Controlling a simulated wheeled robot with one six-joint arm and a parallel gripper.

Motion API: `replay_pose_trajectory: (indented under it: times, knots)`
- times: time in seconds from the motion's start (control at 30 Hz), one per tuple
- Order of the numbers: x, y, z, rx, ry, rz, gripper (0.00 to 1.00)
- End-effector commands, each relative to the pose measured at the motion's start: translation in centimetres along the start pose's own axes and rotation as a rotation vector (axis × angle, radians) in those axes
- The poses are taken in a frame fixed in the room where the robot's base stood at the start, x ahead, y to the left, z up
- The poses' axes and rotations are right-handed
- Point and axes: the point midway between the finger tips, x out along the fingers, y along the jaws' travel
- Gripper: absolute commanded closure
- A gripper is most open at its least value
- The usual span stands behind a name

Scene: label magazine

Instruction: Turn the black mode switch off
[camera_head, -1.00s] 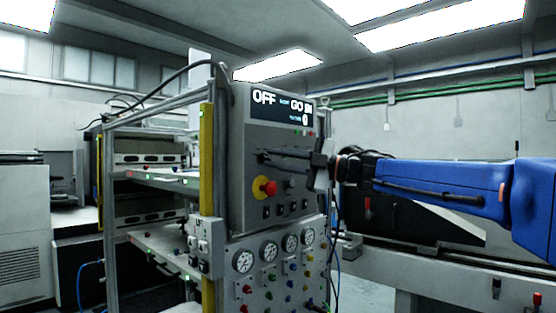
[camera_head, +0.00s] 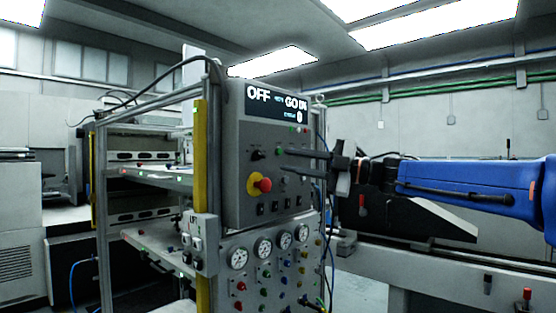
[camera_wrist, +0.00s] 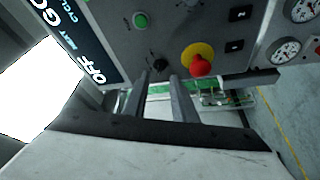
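The black mode switch (camera_head: 257,154) is a small dark knob on the grey control panel (camera_head: 236,205), left of my gripper's fingertips. The panel's display (camera_head: 277,105) reads "OFF" and "GO". My gripper (camera_head: 284,160) is open and empty, its two fingers apart and standing off the panel to the right of the switch. In the wrist view the dark knob (camera_wrist: 157,60) shows just beyond and between the fingertips (camera_wrist: 159,75). The knob's exact pointing direction is too small to tell.
A red mushroom button on a yellow base (camera_head: 263,184) sits below the switch, close to the fingers' line. A green button (camera_wrist: 141,20) lies near in the wrist view. Gauges (camera_head: 263,247) fill the lower panel. A yellow post (camera_head: 201,150) stands left of the panel.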

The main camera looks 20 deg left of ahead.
Motion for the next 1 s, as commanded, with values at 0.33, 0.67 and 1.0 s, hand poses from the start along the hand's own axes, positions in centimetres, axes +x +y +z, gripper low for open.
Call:
replay_pose_trajectory:
  times: [0.33, 0.67, 1.0]
  knots:
    - [-7.0, 0.0, 0.1, 0.001, -0.004, 0.000, 0.75]
    - [-10.4, -0.1, 0.1, 0.001, -0.002, -0.001, 0.75]
    - [-10.6, -0.1, 0.1, 0.001, 0.000, -0.001, 0.75]
